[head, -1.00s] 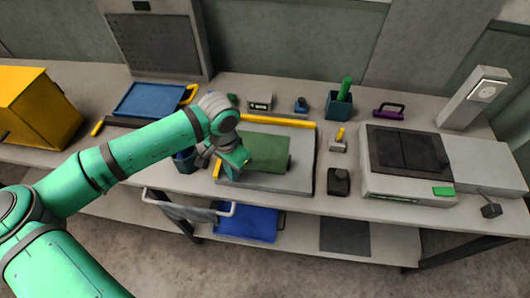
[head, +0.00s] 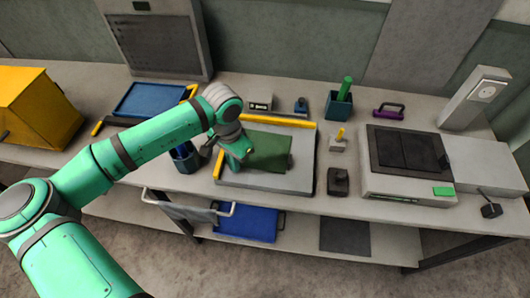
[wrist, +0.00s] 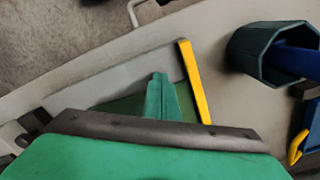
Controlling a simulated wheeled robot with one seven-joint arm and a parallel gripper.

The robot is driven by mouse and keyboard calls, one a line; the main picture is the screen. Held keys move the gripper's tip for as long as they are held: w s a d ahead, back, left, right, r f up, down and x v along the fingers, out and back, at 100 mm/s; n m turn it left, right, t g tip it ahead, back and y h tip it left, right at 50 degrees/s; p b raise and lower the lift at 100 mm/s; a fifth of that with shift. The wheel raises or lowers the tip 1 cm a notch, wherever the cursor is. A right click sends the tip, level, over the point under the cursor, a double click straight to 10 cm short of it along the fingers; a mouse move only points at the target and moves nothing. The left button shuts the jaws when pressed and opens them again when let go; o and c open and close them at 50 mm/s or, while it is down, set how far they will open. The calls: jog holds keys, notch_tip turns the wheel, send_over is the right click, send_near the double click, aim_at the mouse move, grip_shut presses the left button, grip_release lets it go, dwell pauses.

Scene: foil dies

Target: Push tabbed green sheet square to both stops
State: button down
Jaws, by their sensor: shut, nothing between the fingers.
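The green sheet (head: 272,150) lies on a grey board (head: 290,181), partly hidden by my gripper. A yellow stop (head: 290,121) runs along the board's back edge, and a second yellow stop (head: 218,165) stands at its left edge. My gripper (head: 244,157) is shut and empty, low over the left part of the sheet. In the wrist view the shut fingers (wrist: 160,88) are over the sheet (wrist: 128,105), apart from the yellow left stop (wrist: 195,82). I cannot tell whether the fingers touch the sheet, and its tab cannot be made out.
A dark cup (head: 184,158) holding something blue stands just left of the board. To the right are a small yellow-topped tool (head: 339,141), a black block (head: 338,181) and a grey machine (head: 405,187). A blue tray (head: 150,99) lies at back left.

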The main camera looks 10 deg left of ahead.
jog(key=shift+w+d, duration=0.1)
jog(key=shift+w, duration=1.55)
jog(key=shift+s, duration=0.15)
jog(key=shift+s, duration=0.45)
notch_tip(320, 180, up, 8)
dwell(0.4)
